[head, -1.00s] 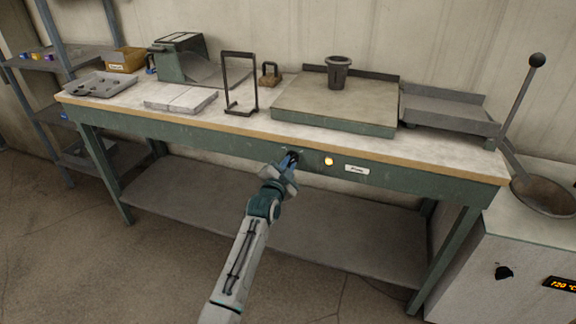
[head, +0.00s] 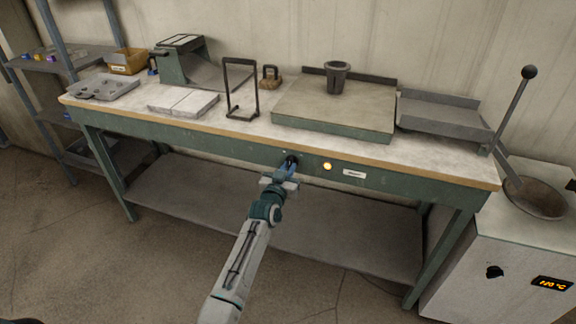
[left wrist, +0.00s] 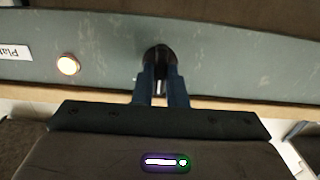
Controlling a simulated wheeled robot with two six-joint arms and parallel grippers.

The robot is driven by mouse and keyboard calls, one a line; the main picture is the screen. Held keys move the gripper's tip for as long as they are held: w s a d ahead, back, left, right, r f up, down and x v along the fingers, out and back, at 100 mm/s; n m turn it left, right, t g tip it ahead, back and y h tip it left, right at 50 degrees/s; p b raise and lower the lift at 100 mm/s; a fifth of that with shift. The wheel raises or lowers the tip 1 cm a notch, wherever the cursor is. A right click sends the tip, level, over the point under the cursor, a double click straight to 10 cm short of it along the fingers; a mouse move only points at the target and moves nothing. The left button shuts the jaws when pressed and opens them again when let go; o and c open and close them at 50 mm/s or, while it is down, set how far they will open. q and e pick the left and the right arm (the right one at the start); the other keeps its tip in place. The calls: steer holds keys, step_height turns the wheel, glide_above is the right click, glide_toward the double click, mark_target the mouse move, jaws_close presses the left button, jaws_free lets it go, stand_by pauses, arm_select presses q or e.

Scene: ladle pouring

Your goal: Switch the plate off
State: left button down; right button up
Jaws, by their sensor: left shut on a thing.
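The plate (head: 322,112) is a wide, flat, grey-green slab on the bench. Its black knob (head: 291,160) is on the green front rail of the bench. My left gripper (head: 290,166) is shut on the knob. The left wrist view shows the two blue fingers on either side of the dark knob (left wrist: 160,57), partly hiding it. A round indicator lamp (head: 327,167) beside the knob glows yellow-white. A white label (head: 355,174) is to the lamp's right; it reads "Plat…" in the wrist view (left wrist: 14,52). My right gripper is out of view.
A dark cup (head: 336,78) stands on the plate. A wire stand (head: 240,90), a pale block (head: 183,102) and a grey tray (head: 440,110) are on the bench. A melting pot (head: 535,197) in a cabinet stands at the right. The floor before the bench is clear.

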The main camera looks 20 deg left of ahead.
arm_select(q)
steer(key=n+p, duration=0.1)
steer(key=n, duration=0.3)
steer(key=shift+n+p, duration=0.7)
steer(key=shift+n, duration=1.6)
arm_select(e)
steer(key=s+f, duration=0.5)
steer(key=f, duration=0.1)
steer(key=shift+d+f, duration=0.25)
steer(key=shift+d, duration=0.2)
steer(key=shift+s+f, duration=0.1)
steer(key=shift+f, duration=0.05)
arm_select(q)
steer(key=c, duration=1.5)
jaws_free()
steer(key=shift+o, duration=0.2)
